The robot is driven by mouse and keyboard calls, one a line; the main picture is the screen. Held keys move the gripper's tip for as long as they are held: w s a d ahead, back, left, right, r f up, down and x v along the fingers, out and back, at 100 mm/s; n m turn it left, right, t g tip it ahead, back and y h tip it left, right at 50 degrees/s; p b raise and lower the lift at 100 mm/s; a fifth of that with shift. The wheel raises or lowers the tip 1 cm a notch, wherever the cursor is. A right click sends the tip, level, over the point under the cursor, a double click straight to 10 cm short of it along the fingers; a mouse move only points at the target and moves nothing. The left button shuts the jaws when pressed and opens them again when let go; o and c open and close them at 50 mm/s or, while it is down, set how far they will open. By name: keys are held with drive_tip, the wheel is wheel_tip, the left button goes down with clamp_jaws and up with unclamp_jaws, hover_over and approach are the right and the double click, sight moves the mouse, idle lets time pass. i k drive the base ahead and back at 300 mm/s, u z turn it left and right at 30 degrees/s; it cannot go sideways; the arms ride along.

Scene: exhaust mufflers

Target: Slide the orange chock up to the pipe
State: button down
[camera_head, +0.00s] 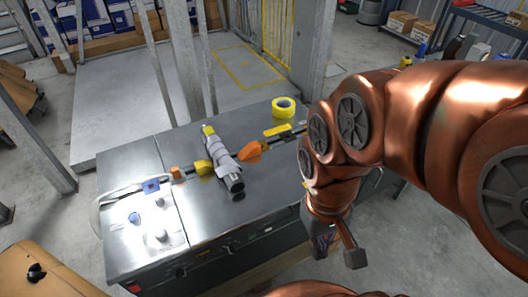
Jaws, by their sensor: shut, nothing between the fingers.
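The grey pipe (221,160) lies slanting across the middle of the metal workbench, with a yellow far end. The orange chock (251,151) sits on the bench just right of the pipe, its narrow end towards it. Whether they touch is too small to tell. A yellow block (203,167) sits close to the pipe's left side, with a smaller orange piece (177,173) further left. My gripper (354,257) hangs shut and empty to the right of the bench, below my copper arm, well away from the chock. Its finger detail is hard to make out.
The workbench (130,168) has a blue item (151,186) and small knobs at its left end. A yellow tape roll (283,107) and a flat yellow piece (277,129) lie behind the chock. A grey post (182,60) stands behind the bench.

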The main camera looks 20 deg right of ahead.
sight(253, 150)
drive_tip(key=u, duration=1.2)
drive_tip(key=i, duration=0.45)
drive_tip(key=z, duration=0.3)
